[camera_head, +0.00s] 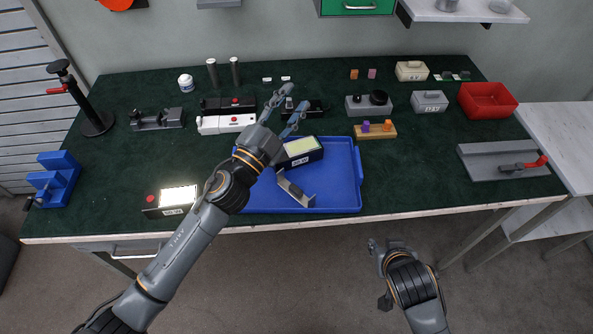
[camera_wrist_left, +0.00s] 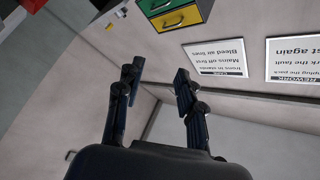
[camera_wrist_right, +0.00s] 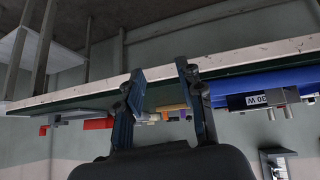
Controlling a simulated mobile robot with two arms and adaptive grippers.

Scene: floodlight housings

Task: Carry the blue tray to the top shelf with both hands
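The blue tray (camera_head: 340,190) lies on the green-topped table near its front edge. A dark floodlight housing with a pale face (camera_head: 300,150) and a grey metal bracket (camera_head: 295,190) are in it. My left gripper (camera_head: 292,108) is open and empty above the tray's back side, and its arm crosses over the tray's left part, hiding some of it. In the left wrist view the open fingers (camera_wrist_left: 158,85) face the wall. My right gripper (camera_head: 375,248) is in front of the table edge, below the tray's right end. In the right wrist view its fingers (camera_wrist_right: 160,75) are apart and empty, with the blue tray (camera_wrist_right: 245,85) beyond.
A red bin (camera_head: 488,100) and a grey fixture with a red handle (camera_head: 505,160) stand at the right. A white shelf (camera_head: 465,10) is on the wall at top right. A lit floodlight (camera_head: 170,200) lies left of the tray. Several housings and parts stand behind it.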

